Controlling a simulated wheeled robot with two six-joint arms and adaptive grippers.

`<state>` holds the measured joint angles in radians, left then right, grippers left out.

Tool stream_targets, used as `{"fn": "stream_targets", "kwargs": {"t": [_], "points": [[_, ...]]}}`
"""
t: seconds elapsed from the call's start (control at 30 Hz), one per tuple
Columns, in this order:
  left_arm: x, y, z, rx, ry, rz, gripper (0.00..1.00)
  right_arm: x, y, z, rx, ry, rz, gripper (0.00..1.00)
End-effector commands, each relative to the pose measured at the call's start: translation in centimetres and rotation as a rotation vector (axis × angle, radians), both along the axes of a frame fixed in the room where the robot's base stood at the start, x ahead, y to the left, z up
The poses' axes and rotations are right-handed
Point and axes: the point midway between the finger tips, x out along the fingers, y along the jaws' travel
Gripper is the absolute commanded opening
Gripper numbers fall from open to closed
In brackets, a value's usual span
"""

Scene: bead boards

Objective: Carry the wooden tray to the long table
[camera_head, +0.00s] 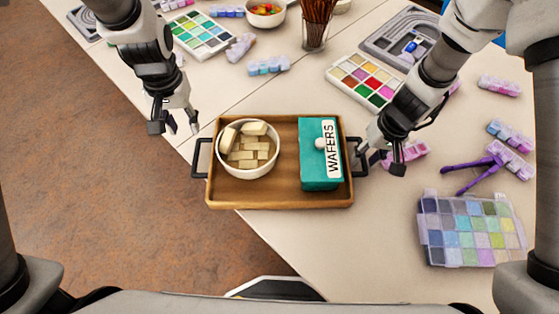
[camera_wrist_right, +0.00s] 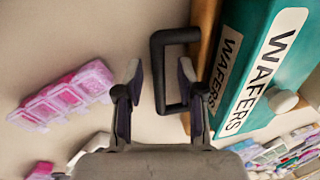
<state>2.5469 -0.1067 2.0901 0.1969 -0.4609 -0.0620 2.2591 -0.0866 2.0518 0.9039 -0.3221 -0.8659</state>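The wooden tray (camera_head: 240,198) lies at the cream table's front left edge, with a black handle at each end. A bowl of pale wafer pieces (camera_head: 249,152) and a teal box marked WAFERS (camera_head: 318,176) are on it. My left gripper (camera_head: 174,121) is open and empty, up and left of the left handle (camera_head: 197,159). My right gripper (camera_head: 378,159) is at the right handle. In the right wrist view, my right gripper's fingers (camera_wrist_right: 161,84) stand apart, on either side of part of the black handle (camera_wrist_right: 161,104); a gap shows, so it is not gripped.
The table (camera_head: 310,245) holds a clear bead case (camera_head: 470,230), a purple tool (camera_head: 475,171), pink bead boxes (camera_head: 408,153), paint-like palettes (camera_head: 364,81) and a cup of brown sticks (camera_head: 316,25). Brown floor (camera_head: 90,170) is open at left.

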Motion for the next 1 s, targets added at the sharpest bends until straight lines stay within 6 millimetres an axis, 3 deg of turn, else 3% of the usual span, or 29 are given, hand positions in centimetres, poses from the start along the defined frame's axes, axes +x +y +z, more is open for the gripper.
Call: {"fn": "stream_targets", "kwargs": {"t": [0.4, 0.5, 1.0], "points": [[0.0, 0.0, 0.0, 0.0, 0.0, 0.0, 0.38, 0.2, -1.8, 9.2, 0.0, -0.007, 0.0, 0.38], [0.0, 0.0, -0.1, 0.0, 0.0, 0.0, 0.38, 0.1, -2.1, 10.7, 0.001, -0.005, 0.0, 0.38], [0.0, 0.0, 0.0, -0.001, 0.0, 0.0, 0.38, 0.1, -2.3, 11.4, 0.0, -0.001, 0.0, 0.38]]}}
